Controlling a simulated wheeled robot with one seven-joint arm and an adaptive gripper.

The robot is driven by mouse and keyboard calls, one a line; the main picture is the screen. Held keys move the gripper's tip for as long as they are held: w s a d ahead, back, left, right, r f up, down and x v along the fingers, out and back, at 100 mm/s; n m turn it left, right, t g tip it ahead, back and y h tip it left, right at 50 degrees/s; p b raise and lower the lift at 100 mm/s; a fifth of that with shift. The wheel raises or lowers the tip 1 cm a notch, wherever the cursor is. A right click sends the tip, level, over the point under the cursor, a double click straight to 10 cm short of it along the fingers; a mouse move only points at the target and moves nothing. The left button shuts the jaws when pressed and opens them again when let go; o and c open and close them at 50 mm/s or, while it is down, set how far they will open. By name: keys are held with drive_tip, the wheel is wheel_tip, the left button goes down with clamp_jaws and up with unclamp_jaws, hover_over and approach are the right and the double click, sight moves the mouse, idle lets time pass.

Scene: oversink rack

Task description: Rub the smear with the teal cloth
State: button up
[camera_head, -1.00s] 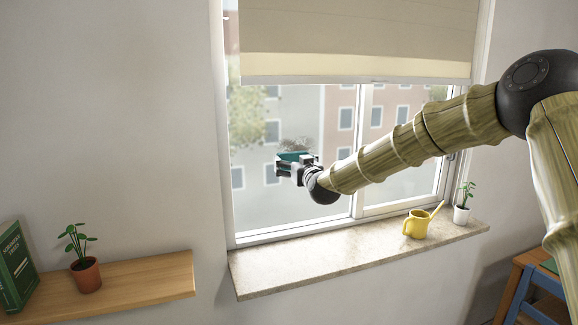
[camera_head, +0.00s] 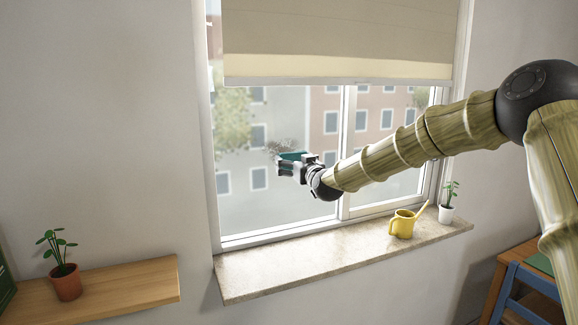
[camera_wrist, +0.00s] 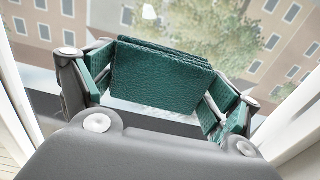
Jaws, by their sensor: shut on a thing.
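The smear (camera_head: 279,147) is a grey-brown blotch on the left window pane (camera_head: 262,205). My gripper (camera_head: 290,167) is in front of that pane, just below and to the right of the smear in the head view. It is shut on the folded teal cloth (camera_head: 294,157). In the wrist view the cloth (camera_wrist: 160,75) lies across between the two fingers, with its folded layers facing the window. The cloth and gripper may cover part of the smear. I cannot tell whether the cloth touches the glass.
A stone sill (camera_head: 300,266) runs below the window, with a yellow watering can (camera_head: 403,224) and a white-potted plant (camera_head: 447,212) at its right. A beige blind (camera_head: 337,40) covers the upper window. A wooden shelf (camera_head: 125,287) with a potted plant (camera_head: 66,282) is at lower left.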

sight(290, 151)
drive_tip(key=shift+w+d+b, duration=0.2)
drive_tip(key=shift+w+d, duration=0.1)
drive_tip(key=shift+d, duration=0.65)
drive_tip(key=shift+w+d+b, duration=0.2)
drive_tip(key=shift+w+d, duration=0.1)
drive_tip(key=shift+d, duration=0.65)
drive_tip(key=shift+r, duration=0.9)
drive_tip(key=shift+s+a+b, duration=0.3)
drive_tip(key=shift+s+a, duration=0.45)
drive_tip(key=shift+a, duration=1.55)
drive_tip(key=shift+s+a+b, duration=0.25)
drive_tip(key=shift+s+a, duration=0.5)
drive_tip(key=shift+a, duration=1.6)
drive_tip(key=shift+s+a+b, duration=0.3)
drive_tip(key=shift+s+a, duration=0.45)
drive_tip(key=shift+a, duration=1.55)
drive_tip(key=shift+w+r+p, duration=0.1)
drive_tip(key=shift+r+p, duration=0.3)
drive_tip(key=shift+r, duration=0.5)
drive_tip(key=shift+w+d+f+b, duration=0.1)
drive_tip(key=shift+w+d+b, duration=0.15)
drive_tip(key=shift+d, duration=0.7)
drive_tip(key=shift+w+d+b, duration=0.1)
drive_tip(key=shift+w+d, duration=0.2)
drive_tip(key=shift+d, duration=0.6)
drive_tip(key=shift+d, duration=0.1)
